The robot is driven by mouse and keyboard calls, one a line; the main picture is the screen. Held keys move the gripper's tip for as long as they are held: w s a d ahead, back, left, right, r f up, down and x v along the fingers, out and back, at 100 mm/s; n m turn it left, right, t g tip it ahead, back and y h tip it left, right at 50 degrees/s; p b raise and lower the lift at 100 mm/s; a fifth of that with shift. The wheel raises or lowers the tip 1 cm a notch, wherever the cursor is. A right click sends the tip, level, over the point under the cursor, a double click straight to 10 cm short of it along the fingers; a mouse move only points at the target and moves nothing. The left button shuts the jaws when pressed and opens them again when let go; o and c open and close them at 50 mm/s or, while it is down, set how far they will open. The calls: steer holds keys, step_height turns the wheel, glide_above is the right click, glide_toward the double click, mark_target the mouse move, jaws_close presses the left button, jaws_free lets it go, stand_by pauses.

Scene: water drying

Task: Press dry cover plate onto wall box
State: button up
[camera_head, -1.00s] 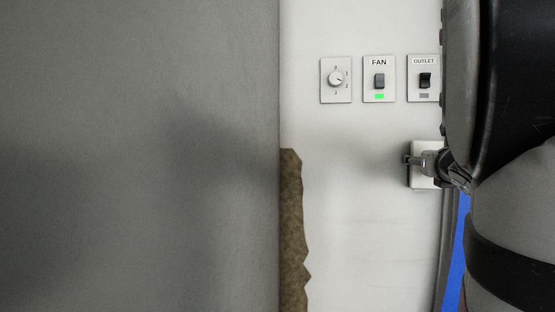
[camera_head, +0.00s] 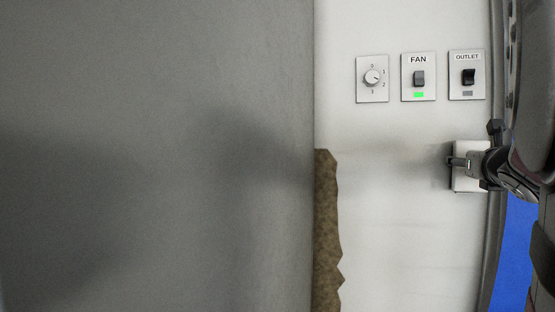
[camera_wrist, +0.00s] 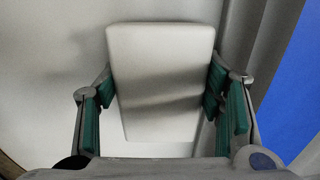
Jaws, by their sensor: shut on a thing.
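The white cover plate (camera_wrist: 160,70) fills the middle of the wrist view, standing between the green-padded fingers of my gripper (camera_wrist: 165,105). My gripper is shut on its side edges. A shadow band crosses the plate's face. In the head view the plate (camera_head: 472,180) is a pale piece at the wall below the outlet switch, partly covered by my gripper (camera_head: 462,162). The wall box is hidden behind the plate and gripper. I cannot tell whether the plate touches it.
A dial plate (camera_head: 372,78), a fan switch (camera_head: 418,77) with a green light and an outlet switch (camera_head: 467,75) with an unlit indicator sit above on the white wall. A large grey surface (camera_head: 150,150) fills the left. A ragged brown strip (camera_head: 327,230) runs along its edge.

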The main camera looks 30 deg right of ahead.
steer(key=shift+w+d, duration=0.4)
steer(key=shift+d, duration=0.05)
stand_by(0.5)
steer(key=shift+s+a, duration=0.4)
steer(key=shift+a, duration=0.05)
stand_by(0.5)
steer(key=shift+b, duration=0.5)
steer(key=shift+w+d, duration=0.4)
steer(key=shift+d, duration=0.05)
stand_by(0.9)
steer(key=shift+s+a, duration=0.4)
steer(key=shift+a, duration=0.1)
stand_by(0.5)
steer(key=v, duration=0.8)
stand_by(0.5)
stand_by(0.4)
